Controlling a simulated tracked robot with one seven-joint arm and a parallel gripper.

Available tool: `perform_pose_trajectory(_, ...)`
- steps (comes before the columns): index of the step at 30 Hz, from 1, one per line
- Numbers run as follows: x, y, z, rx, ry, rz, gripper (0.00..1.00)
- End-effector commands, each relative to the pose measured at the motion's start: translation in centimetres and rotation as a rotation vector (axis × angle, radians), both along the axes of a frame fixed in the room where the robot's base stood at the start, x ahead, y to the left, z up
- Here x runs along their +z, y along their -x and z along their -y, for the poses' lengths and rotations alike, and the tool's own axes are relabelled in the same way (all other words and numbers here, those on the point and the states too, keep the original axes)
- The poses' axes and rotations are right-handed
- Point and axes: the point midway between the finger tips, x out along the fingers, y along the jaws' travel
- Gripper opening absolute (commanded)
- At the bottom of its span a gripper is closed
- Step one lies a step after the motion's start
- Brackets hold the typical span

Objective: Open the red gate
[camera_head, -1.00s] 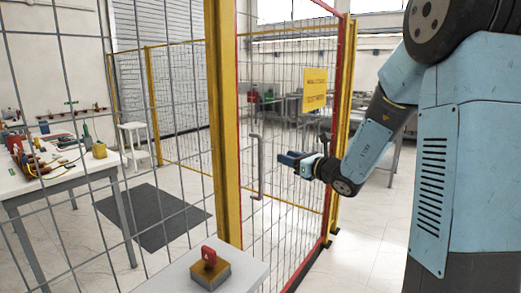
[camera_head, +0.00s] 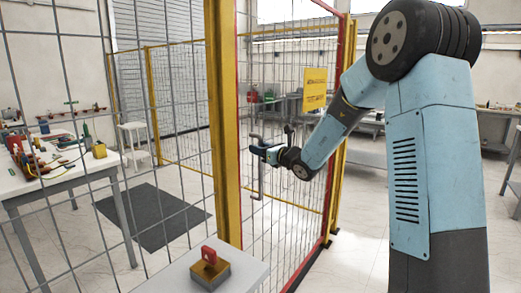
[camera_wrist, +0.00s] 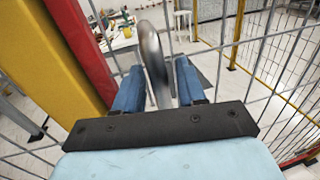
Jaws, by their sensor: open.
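The red-framed mesh gate (camera_head: 290,190) stands in the yellow fence, closed as far as I can see. Its grey vertical bar handle (camera_head: 257,182) is near the left edge of the gate. My gripper (camera_head: 256,149) is at the upper part of the handle in the head view. In the wrist view, the handle (camera_wrist: 153,55) rises between the two blue fingers of my gripper (camera_wrist: 156,82). The fingers are open, with a gap visible on the right side of the handle. The left finger is close to the handle; I cannot tell whether they touch.
A yellow post (camera_head: 222,130) stands left of the gate. A yellow sign (camera_head: 315,90) hangs on the mesh. A red-knobbed box (camera_head: 210,268) sits on a white stand in front. Behind the fence are a white table (camera_head: 70,178) and a dark mat (camera_head: 155,215).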

Motion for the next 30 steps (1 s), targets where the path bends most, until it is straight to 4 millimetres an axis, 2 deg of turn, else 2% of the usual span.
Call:
perform_pose_trajectory(8,-0.01,-0.09,-0.06,0.0,0.0,0.0,0.4)
perform_pose_trajectory(21,-0.02,-0.09,-0.02,-0.001,0.0,0.0,0.0)
perform_pose_trajectory(30,-0.02,-0.1,0.01,-0.001,0.0,0.0,0.0)
